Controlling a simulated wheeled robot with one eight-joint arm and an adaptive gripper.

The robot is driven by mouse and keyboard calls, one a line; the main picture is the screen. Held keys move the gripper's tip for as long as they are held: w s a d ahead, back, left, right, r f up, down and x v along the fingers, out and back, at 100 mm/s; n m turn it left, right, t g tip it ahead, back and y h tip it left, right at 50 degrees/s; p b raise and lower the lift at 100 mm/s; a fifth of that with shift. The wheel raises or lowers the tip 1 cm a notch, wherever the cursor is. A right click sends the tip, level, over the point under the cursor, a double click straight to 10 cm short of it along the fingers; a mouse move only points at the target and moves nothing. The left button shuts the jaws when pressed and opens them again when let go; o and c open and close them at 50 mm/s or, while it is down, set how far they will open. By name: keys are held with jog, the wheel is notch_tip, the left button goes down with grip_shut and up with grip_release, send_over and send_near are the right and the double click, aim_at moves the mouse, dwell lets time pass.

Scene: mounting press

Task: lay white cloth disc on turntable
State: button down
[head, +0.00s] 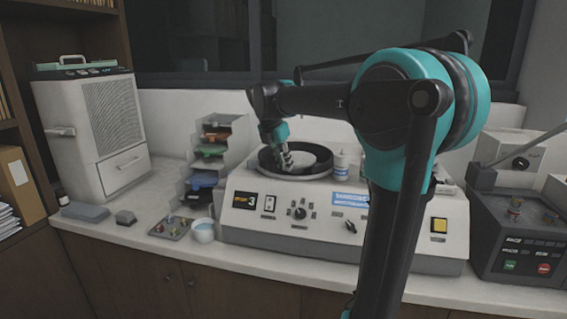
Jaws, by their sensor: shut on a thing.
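The machine's turntable sits inside a round dark rim (326,174) on top of a white polishing machine. A pale round disc (312,157), which looks like the white cloth disc, shows inside that rim. My gripper (287,164) points down over the left part of the pale disc. Its fingers are shut at the disc's left side, with the disc's edge between them. The fingers hide part of the disc, and I cannot tell whether the disc lies flat on the turntable or is slightly above it.
A white bottle (341,163) stands right of the rim. A rack of coloured discs (211,154) stands left of the machine, with a small tray (171,227) and a white bowl (203,231) in front. A dark press unit (520,235) is at the right.

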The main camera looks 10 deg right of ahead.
jog(key=c, duration=1.3)
grip_release()
jog(key=shift+r, duration=0.1)
jog(key=v, duration=1.1)
jog(key=shift+s+r, duration=0.1)
jog(key=shift+r, duration=0.3)
jog(key=shift+s+a, duration=0.1)
